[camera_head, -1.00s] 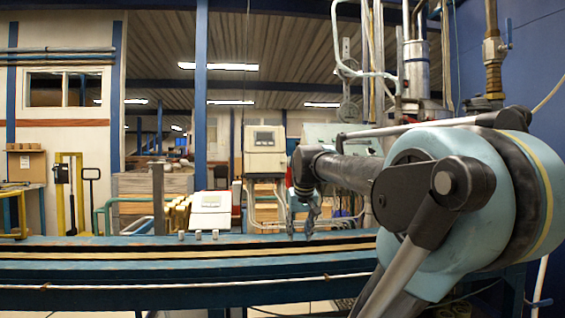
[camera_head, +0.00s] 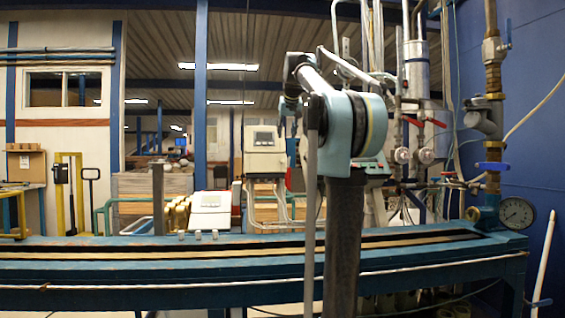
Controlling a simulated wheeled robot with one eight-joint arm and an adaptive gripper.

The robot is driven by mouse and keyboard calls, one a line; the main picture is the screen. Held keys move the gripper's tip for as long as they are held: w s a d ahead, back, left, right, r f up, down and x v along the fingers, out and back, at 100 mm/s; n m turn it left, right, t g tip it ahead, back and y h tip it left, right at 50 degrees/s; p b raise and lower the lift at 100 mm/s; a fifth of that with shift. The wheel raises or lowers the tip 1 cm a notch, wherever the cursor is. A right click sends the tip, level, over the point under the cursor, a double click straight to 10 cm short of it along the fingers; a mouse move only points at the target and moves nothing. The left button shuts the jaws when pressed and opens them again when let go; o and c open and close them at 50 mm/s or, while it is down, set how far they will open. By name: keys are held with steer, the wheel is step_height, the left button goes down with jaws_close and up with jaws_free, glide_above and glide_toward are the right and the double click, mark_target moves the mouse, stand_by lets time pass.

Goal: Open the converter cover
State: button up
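The other is a lower, tilted box (camera_head: 210,207) behind the bench's back edge, with a lid-like white face. No raised cover shows on either. My gripper (camera_head: 288,116) is small and partly hidden at the far end of my raised arm. In the picture it is just right of the upright box. Whether it touches the box, and whether its fingers are open, cannot be made out.
A long blue bench (camera_head: 120,268) with a dark slot spans the front. Several small metal pegs (camera_head: 198,234) stand on it near the tilted box. The bench's left part is clear.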

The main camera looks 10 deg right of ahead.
mark_target(282, 160)
steer(key=x, duration=1.7)
steer(key=shift+w+f, duration=0.1)
